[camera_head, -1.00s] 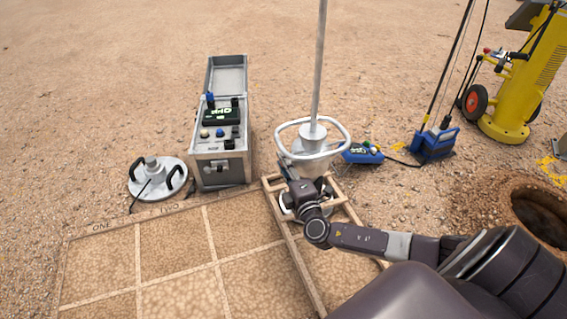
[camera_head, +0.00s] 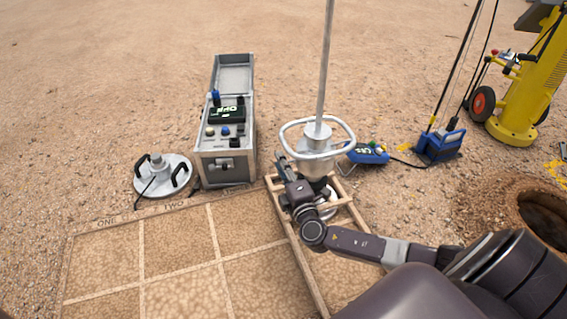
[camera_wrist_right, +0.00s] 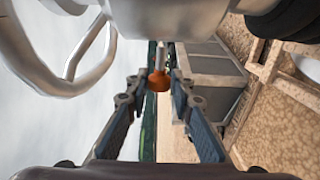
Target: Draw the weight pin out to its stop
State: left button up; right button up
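The weight pin shows in the right wrist view as an orange knob (camera_wrist_right: 158,82) on a thin metal shaft (camera_wrist_right: 161,58). My right gripper (camera_wrist_right: 155,92) is open there, with one finger on each side of the knob; I cannot tell whether either touches it. In the head view my right gripper (camera_head: 286,168) is at the left side of the drop-weight device, just below its ring handle (camera_head: 287,131). The device's silver weight (camera_head: 316,143) sits on a tall upright rod (camera_head: 326,65). The pin is hidden in the head view. My left gripper is not in view.
A wooden frame (camera_head: 300,262) surrounds the device's base. An open metal case (camera_head: 226,172) with controls stands to the left, beside a round plate with black handles (camera_head: 179,163). A blue box (camera_head: 366,154) is right of the device. A hole (camera_head: 545,213) is at far right.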

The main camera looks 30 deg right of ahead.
jog(key=shift+o, duration=1.4)
jog(key=shift+s, duration=0.1)
jog(key=v, duration=1.1)
jog(key=shift+s, duration=0.4)
jog(key=shift+a, duration=0.15)
